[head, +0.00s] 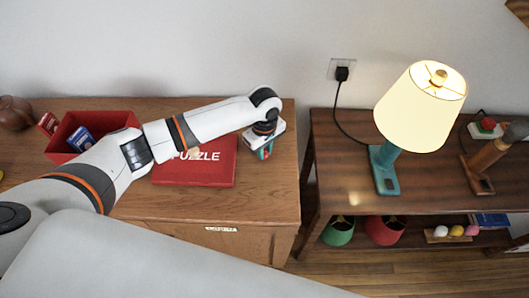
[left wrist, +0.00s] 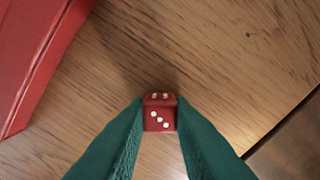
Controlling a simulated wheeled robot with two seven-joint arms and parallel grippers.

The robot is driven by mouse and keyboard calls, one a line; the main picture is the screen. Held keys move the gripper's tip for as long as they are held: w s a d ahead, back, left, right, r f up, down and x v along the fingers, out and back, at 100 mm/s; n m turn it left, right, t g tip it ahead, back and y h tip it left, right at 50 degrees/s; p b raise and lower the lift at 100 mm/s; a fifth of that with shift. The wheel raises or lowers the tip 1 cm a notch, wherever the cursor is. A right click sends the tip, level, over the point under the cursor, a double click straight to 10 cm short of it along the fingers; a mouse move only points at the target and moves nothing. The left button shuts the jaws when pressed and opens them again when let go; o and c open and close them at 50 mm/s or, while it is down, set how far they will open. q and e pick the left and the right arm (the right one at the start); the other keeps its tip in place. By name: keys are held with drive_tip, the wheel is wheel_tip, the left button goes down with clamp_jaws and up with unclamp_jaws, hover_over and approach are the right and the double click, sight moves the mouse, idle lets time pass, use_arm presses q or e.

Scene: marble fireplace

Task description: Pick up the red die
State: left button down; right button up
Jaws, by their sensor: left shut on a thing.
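The red die (left wrist: 160,120) with white pips shows in the left wrist view, between the two green fingers of my left gripper (left wrist: 160,115). The fingers touch it on both sides, and the gripper is shut on it. Wood surface lies behind the die; I cannot tell whether the die still touches it. In the head view my left gripper (head: 265,150) points down near the right end of the wooden cabinet top (head: 270,195), just right of the red puzzle box. My right gripper is not in view.
The red puzzle box (head: 205,175) lies left of the gripper and its edge shows in the left wrist view (left wrist: 25,50). A red bin (head: 65,140) stands farther left. A gap separates the cabinet from a dark table (head: 340,140) with a lit lamp (head: 420,105).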

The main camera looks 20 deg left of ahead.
use_arm(q)
wheel_tip(320, 180, up, 10)
drive_tip(key=shift+b, duration=0.4)
drive_tip(key=shift+r, duration=0.1)
